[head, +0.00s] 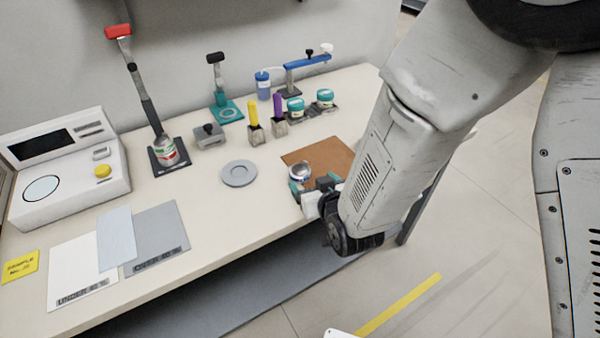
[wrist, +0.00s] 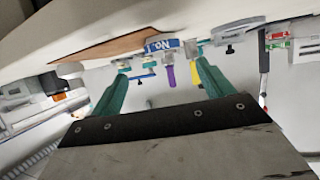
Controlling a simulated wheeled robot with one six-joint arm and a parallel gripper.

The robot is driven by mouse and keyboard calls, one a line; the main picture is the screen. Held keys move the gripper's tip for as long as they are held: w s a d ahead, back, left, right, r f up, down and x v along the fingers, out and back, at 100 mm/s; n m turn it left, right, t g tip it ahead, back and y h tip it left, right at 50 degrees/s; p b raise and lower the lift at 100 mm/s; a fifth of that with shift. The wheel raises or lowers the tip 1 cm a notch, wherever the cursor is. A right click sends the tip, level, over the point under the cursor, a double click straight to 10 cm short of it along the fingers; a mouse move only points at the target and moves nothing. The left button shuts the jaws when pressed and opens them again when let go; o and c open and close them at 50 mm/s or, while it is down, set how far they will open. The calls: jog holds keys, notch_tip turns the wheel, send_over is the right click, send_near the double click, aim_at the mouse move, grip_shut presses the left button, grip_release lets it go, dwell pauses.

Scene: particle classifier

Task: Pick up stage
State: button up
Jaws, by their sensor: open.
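No object is clearly marked as the stage; a flat grey round disc (head: 239,173) with a raised rim lies on the middle of the table. My gripper (head: 314,184) is open, with green fingers, low at the table's front edge near the brown mat. A small round silver-topped container (head: 299,171) sits on the mat just beyond the fingertips. In the wrist view, which is upside down, my gripper (wrist: 162,68) has spread, empty fingers, and the container (wrist: 162,45) shows a blue label beyond the gap. Its contact with the fingers cannot be told.
The brown mat (head: 325,155) lies at the right. Behind stand yellow-handled (head: 254,115) and purple-handled (head: 278,106) tools, teal-lidded jars (head: 295,105) and a grey block (head: 209,136). A red-topped stand (head: 150,105), white instrument (head: 68,165) and sorting sheets (head: 83,270) are left.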

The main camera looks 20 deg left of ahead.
aim_at(301, 172)
jog(key=x, duration=0.7)
jog(key=shift+a+f, duration=0.2)
jog(key=shift+a, duration=0.3)
jog(key=c, duration=1.1)
